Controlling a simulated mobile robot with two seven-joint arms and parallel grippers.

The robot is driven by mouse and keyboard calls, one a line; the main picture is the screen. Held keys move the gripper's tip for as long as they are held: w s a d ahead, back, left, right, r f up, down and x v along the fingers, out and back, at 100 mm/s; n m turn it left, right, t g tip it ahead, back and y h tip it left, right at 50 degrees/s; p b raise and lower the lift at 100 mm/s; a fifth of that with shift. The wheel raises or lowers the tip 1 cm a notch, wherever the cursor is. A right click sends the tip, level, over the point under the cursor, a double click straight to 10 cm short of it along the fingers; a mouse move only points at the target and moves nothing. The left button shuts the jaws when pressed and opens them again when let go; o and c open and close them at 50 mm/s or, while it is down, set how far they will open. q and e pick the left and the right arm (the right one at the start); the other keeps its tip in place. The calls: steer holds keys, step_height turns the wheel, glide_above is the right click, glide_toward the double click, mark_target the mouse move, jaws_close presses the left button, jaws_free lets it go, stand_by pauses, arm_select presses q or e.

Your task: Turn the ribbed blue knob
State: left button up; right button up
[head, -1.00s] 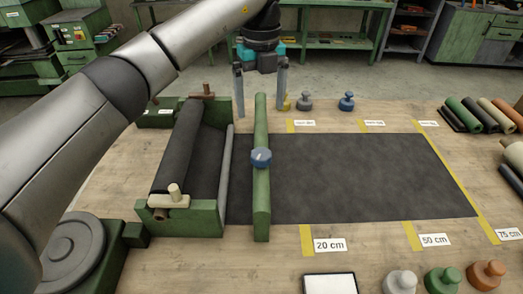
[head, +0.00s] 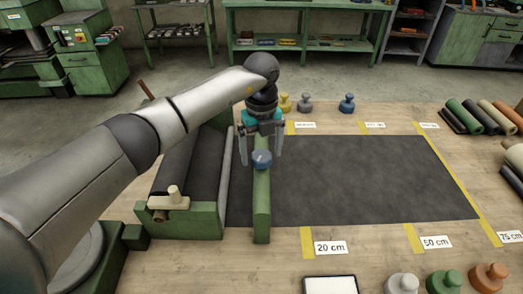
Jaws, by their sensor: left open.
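The ribbed blue knob (head: 262,159) sits on top of the green bar (head: 262,205) that lies across the dark sheet (head: 360,178). A pale mark shows on the knob's top. My left gripper (head: 260,158) points down at the knob, with one finger on each side of it. It is open, and I cannot tell whether the fingers touch the knob. The far part of the bar is hidden behind my gripper. My right gripper is not in view.
A green roll stand (head: 190,222) with a dark roll is left of the bar, partly under my left arm. Yellow strips with 20, 50 and 75 cm labels mark the table. Several knobbed weights stand at the near right and far edge. Rolls (head: 480,115) lie at right.

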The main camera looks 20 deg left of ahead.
arm_select(q)
steer(key=c, duration=1.4)
